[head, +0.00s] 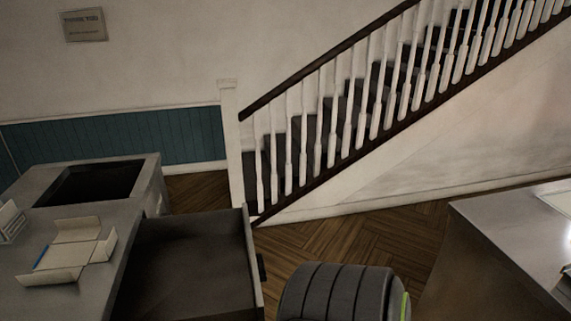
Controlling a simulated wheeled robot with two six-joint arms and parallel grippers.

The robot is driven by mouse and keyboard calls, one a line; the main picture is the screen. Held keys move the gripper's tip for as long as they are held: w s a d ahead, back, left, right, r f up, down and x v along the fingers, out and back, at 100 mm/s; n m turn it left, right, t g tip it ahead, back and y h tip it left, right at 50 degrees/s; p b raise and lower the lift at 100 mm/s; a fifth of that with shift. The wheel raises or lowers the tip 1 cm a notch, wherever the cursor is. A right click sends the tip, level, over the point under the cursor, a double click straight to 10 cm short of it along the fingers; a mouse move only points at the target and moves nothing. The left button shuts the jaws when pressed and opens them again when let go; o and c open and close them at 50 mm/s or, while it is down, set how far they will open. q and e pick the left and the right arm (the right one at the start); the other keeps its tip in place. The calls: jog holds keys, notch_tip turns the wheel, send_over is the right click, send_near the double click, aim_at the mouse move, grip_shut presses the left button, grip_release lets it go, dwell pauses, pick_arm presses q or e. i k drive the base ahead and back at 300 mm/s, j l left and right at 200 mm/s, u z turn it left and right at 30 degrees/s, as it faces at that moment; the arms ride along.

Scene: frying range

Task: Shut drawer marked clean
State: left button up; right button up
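An open drawer (188,235) with a dark interior sticks out to the right from the grey counter at the lower left of the head view. Its front panel (247,240) is seen nearly edge-on, with a dark handle (262,268) on the outer side. No "clean" marking can be read from here, so I cannot tell whether this is the marked drawer. The lower end of the drawer is cut off by the picture's edge. Neither of my grippers is in view.
An open carton (80,243) lies on the grey counter (100,290), near a dark recess (92,183). A dark ribbed rounded shape (335,295) is right of the drawer. Another counter (500,225) stands at right. Wooden floor (390,235) lies between; stairs (350,110) rise behind.

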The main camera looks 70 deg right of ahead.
aim_at(205, 266)
jog(key=l+z, duration=0.2)
jog(key=z, duration=0.3)
jog(key=l+z, duration=0.2)
jog(key=z, duration=0.25)
jog(key=l+z, duration=0.2)
jog(key=z, duration=0.3)
jog(key=l, duration=0.5)
